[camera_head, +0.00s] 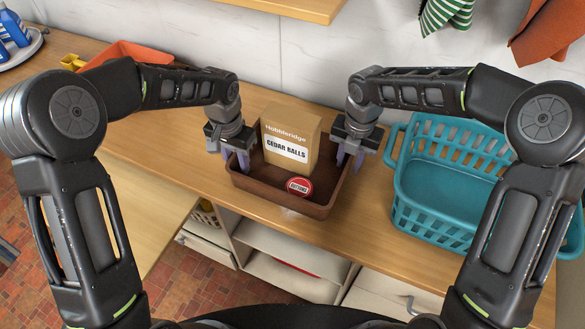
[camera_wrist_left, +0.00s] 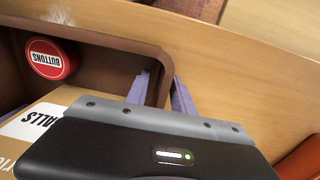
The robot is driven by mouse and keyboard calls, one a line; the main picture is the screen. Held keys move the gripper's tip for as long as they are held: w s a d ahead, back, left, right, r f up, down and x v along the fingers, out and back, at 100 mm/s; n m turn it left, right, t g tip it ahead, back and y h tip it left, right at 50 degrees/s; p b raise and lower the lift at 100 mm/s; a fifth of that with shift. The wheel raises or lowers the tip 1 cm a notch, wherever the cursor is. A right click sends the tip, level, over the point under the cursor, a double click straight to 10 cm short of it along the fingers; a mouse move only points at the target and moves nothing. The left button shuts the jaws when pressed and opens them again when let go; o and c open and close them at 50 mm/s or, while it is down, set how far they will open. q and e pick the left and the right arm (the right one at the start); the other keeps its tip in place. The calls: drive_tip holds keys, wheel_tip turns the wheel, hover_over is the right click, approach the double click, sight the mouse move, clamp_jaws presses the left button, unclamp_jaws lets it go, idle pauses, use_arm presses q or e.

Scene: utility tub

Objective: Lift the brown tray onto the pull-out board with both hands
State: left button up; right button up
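The brown tray (camera_head: 272,198) rests on the wooden counter near its front edge. It holds a cardboard box marked Cedar Balls (camera_head: 290,135) and a round red tin marked Buttons (camera_head: 299,187). My left gripper (camera_head: 240,160) has its purple fingers on either side of the tray's left wall, close against it; they also show in the left wrist view (camera_wrist_left: 158,88). My right gripper (camera_head: 349,157) straddles the right wall in the same way, its fingers close together. The pale pull-out board (camera_head: 150,215) lies to the left, lower than the counter, and is bare.
A teal basket (camera_head: 440,205) stands close to the right of the tray. An orange bin (camera_head: 135,52) sits at the back left. Open white shelves (camera_head: 285,250) lie below the counter. A wall shelf (camera_head: 300,8) hangs above.

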use_arm(q)
drive_tip(key=shift+f, duration=0.7)
use_arm(e)
drive_tip(key=shift+f, duration=0.65)
use_arm(q)
drive_tip(key=shift+c, duration=0.6)
use_arm(e)
drive_tip(key=shift+c, duration=0.6)
use_arm(q)
clamp_jaws()
use_arm(e)
clamp_jaws()
use_arm(q)
drive_tip(key=shift+r, duration=0.1)
